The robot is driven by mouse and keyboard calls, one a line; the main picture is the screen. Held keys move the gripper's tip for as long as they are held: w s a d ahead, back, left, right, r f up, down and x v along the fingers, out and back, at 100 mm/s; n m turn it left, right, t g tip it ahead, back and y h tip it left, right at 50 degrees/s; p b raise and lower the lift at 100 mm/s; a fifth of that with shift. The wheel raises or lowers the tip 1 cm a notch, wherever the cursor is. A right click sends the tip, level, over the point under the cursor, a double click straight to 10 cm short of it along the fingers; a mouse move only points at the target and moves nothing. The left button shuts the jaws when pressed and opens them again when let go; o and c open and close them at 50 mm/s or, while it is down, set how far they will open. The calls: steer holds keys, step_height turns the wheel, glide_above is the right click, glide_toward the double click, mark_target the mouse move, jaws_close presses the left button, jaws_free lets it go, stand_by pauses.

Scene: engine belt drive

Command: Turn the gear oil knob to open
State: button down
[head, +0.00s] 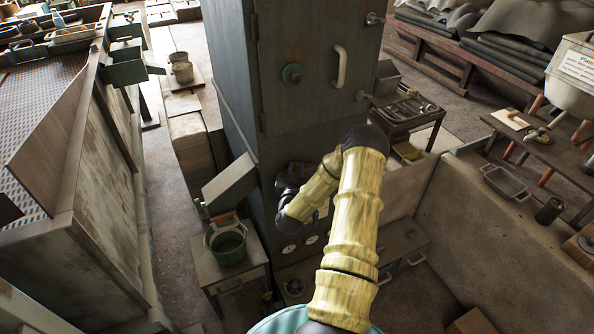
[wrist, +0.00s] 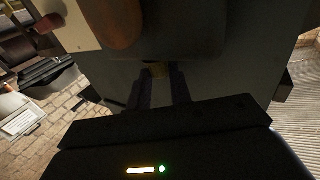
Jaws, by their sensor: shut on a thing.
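The tall dark cabinet (head: 308,80) fills the middle of the head view. My gripper (wrist: 161,78) is at its lower front; in the head view my yellow arm hides most of it. In the dark wrist view, its two fingers point at the panel and are shut on a small brass-coloured piece (wrist: 160,69), which looks like the gear oil knob. The picture is too dark to show the knob's shape, label or turn angle.
Close by in the wrist view are a brown rounded part (wrist: 118,22) and a pale plate (wrist: 76,26). A bucket (head: 227,246) stands left; a low wall (head: 500,240) runs right.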

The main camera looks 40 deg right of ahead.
steer(key=shift+r, duration=0.1)
stand_by(0.3)
steer(key=c, duration=1.3)
jaws_free()
